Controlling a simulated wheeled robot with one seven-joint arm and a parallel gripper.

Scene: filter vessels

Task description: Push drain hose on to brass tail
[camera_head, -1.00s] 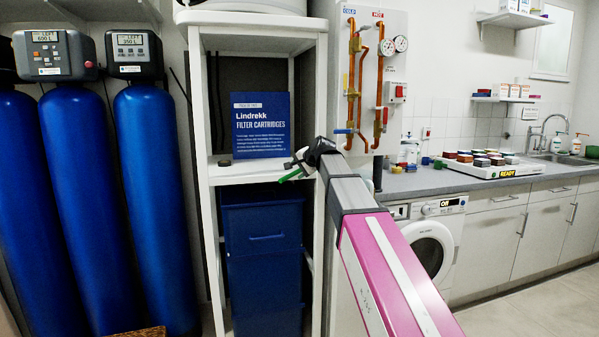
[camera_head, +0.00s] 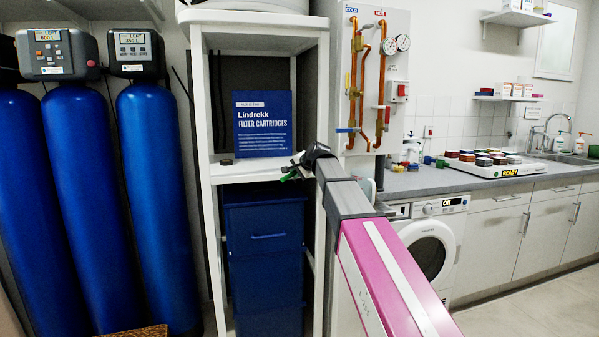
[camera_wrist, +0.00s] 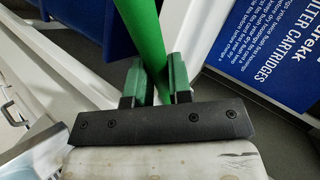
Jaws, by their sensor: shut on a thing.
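My gripper (camera_wrist: 156,84) is shut on a green hose (camera_wrist: 144,30) in the wrist view. The hose runs between the two green-padded fingers and up out of the top of the picture. In the head view my gripper (camera_head: 293,170) is small and dark, in front of the white shelf unit, near its middle shelf. Only a little green shows there, and I cannot separate hose from finger pads. Neither hose end is clear to me. I cannot make out the brass tail in either view.
A blue filter cartridge sign (camera_head: 263,124) stands on the shelf unit (camera_head: 203,130), beside a small dark round object (camera_head: 226,162). Blue bins (camera_head: 264,250) sit below. Copper pipes (camera_head: 384,90) on a wall panel are to the right. Blue tanks (camera_head: 155,190) stand left.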

